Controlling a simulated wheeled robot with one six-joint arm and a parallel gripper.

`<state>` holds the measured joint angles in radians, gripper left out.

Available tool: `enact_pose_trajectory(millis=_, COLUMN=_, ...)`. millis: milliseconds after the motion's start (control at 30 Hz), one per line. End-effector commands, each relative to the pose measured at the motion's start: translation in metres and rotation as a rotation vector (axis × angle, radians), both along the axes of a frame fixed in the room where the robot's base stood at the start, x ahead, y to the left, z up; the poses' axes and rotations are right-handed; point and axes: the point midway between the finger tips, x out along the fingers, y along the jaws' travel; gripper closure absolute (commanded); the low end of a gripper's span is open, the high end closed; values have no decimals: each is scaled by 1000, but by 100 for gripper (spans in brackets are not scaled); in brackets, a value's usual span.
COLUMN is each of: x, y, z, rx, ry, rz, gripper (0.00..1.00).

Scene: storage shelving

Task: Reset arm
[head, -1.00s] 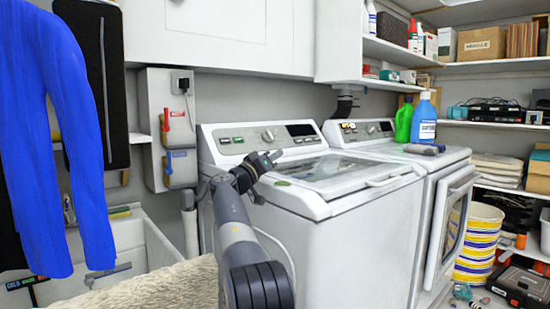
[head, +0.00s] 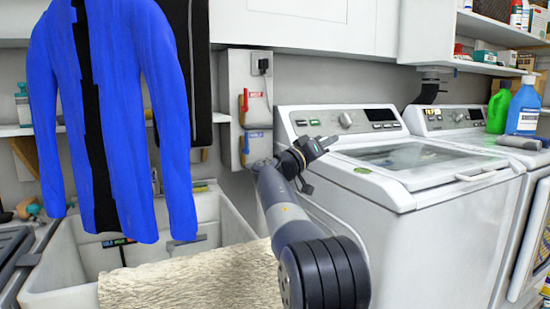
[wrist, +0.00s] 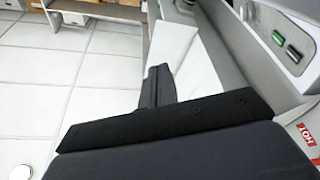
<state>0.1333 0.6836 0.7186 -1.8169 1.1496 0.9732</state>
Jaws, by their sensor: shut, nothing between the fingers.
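My arm reaches up from the bottom of the head view, and my gripper (head: 326,142) is at its upper end. It is small there, in front of the left washing machine (head: 400,170), near its control panel. In the wrist view, my dark gripper (wrist: 157,85) shows shut and empty beside the machine's pale panel (wrist: 265,45). I cannot tell whether it touches the machine.
A blue garment (head: 160,110) hangs at the left above a white sink (head: 60,292). A beige fluffy surface (head: 200,280) lies in front. A green bottle (head: 498,108) and a blue bottle (head: 523,108) stand on the right machine. White floor tiles (wrist: 50,75) show in the wrist view.

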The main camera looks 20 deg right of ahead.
Motion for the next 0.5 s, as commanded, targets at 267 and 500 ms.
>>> enact_pose_trajectory(millis=267, x=0, y=-1, z=0, rx=0, ry=0, rz=0, gripper=100)
enact_pose_trajectory(millis=500, x=1, y=-23, z=8, rx=1, ry=-2, rz=-3, gripper=100)
